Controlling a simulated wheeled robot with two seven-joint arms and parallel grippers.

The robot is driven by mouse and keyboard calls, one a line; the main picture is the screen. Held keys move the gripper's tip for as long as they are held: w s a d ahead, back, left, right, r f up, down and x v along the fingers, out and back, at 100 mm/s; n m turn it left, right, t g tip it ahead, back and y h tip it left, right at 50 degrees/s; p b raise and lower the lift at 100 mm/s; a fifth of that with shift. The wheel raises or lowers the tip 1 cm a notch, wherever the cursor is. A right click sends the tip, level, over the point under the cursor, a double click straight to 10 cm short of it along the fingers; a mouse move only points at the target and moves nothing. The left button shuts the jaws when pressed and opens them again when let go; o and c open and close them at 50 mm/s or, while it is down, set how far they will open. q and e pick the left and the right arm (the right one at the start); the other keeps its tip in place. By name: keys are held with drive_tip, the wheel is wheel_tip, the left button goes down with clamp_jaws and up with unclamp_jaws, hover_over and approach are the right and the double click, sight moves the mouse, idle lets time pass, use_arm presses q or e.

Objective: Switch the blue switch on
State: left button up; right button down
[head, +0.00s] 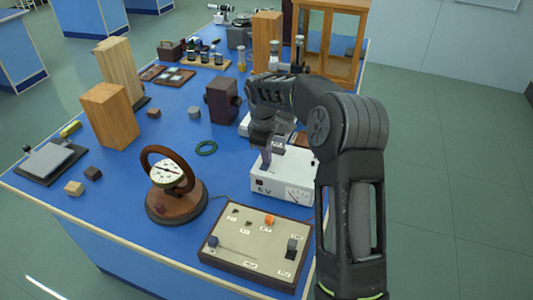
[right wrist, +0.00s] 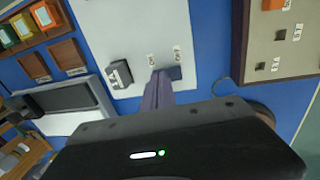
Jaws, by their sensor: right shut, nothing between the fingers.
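A white power box (head: 282,186) marked 6V, with a meter on its front, stands on the blue bench right of centre in the head view. My right gripper (head: 266,160) reaches down over its top, shut and empty. In the right wrist view the thin fingers (right wrist: 161,76) meet the white top beside two small labels. A small dark blue piece, apparently the blue switch (right wrist: 175,73), shows right at the fingertips, touching or nearly so. The fingers partly hide it, and I cannot tell its position. My left gripper is out of view.
A beige control panel (head: 235,245) with an orange knob lies in front of the box. A round dial instrument (head: 168,175) stands to the left. Bare floor lies to the right.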

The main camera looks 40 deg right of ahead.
drive_tip(key=shift+d+f, duration=0.1)
drive_tip(key=shift+f, duration=0.15)
drive_tip(key=shift+s, duration=0.15)
drive_tip(key=shift+s+a+f+b, duration=0.15)
drive_tip(key=shift+a+b, duration=0.2)
drive_tip(key=shift+a, duration=0.1)
drive_tip(key=shift+s+a, duration=0.2)
drive_tip(key=shift+a, duration=0.1)
drive_tip(key=shift+r, duration=0.25)
